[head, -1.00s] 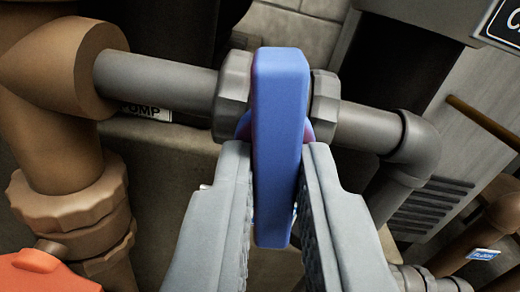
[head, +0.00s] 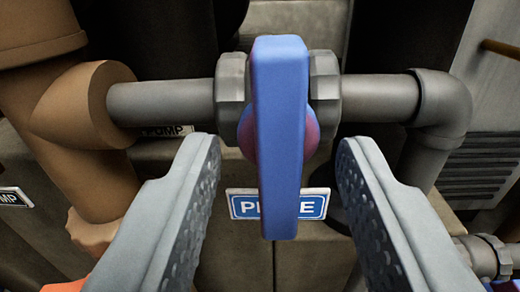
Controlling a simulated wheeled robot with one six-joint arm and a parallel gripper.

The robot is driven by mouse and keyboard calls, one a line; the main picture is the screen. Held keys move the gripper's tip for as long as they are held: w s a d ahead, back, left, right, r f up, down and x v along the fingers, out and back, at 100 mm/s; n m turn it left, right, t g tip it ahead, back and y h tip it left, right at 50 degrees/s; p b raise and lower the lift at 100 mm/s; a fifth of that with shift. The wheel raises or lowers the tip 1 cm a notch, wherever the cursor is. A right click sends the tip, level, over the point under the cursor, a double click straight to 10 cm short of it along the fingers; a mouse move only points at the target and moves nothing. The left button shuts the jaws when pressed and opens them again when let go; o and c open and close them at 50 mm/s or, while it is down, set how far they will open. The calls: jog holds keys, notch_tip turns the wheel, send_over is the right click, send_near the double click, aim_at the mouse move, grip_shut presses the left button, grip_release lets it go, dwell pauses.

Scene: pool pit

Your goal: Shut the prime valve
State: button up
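The prime valve's blue handle (head: 280,90) is a flat bar that stands upright in the picture, crosswise to the grey pipe (head: 165,102). It covers the middle of the blue "PRIME" plate (head: 313,206), of which only the outer letters show. A grey union nut (head: 326,92) sits to the right of the handle, and part of a round purple-red body shows behind it. My gripper (head: 278,145) is open, with one finger on each side of the handle. Clear gaps show on both sides, and neither finger appears to touch it.
A grey elbow (head: 440,105) turns the pipe downward at right. A louvred grille (head: 482,165) is further right. Another grey fitting (head: 480,255) sits at lower right.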

jog(key=s+a, duration=0.1)
jog(key=s, duration=0.6)
dwell(0.3)
dwell(1.3)
